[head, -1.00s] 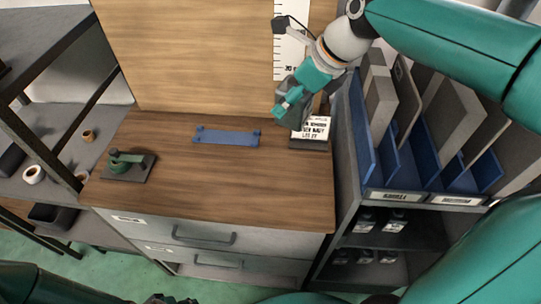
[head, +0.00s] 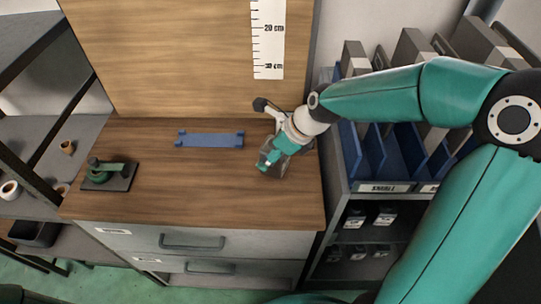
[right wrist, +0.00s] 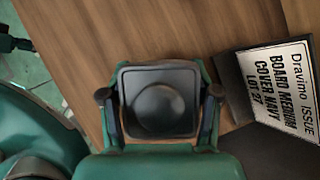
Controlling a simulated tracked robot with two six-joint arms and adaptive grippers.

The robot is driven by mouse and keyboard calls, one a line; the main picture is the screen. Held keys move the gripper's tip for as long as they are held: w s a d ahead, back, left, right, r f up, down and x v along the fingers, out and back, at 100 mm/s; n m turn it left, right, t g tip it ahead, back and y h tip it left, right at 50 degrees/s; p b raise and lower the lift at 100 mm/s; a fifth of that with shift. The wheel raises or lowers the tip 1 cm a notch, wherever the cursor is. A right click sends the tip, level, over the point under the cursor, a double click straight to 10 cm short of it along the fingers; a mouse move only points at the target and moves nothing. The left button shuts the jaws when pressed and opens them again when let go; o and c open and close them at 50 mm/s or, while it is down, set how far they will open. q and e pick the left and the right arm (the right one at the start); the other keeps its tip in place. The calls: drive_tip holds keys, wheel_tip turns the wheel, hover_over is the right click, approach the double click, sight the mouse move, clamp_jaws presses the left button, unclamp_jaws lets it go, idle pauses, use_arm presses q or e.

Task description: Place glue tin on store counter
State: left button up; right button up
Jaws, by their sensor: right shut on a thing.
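My right gripper (head: 268,163) is low over the wooden counter top (head: 215,190), near its right side. In the right wrist view the gripper (right wrist: 160,112) has its two fingers on either side of a dark, square-topped thing with a round dome (right wrist: 160,103), which I take to be the glue tin. It is shut on this thing. In the head view the held thing (head: 277,168) shows only as a small greyish shape partly behind the fingers. I cannot tell whether its base touches the counter. My left gripper is not in view.
A printed card on a dark stand (right wrist: 283,90) is close right of the held thing. A blue bracket (head: 210,139) lies at the back of the counter. A green device on a dark plate (head: 108,175) stands left. Blue dividers (head: 375,150) are right. The counter's middle is clear.

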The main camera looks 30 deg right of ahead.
drive_tip(key=shift+f, duration=0.4)
drive_tip(key=shift+f, duration=0.1)
drive_tip(key=o, duration=1.4)
drive_tip(key=shift+o, duration=0.2)
drive_tip(key=v, duration=1.2)
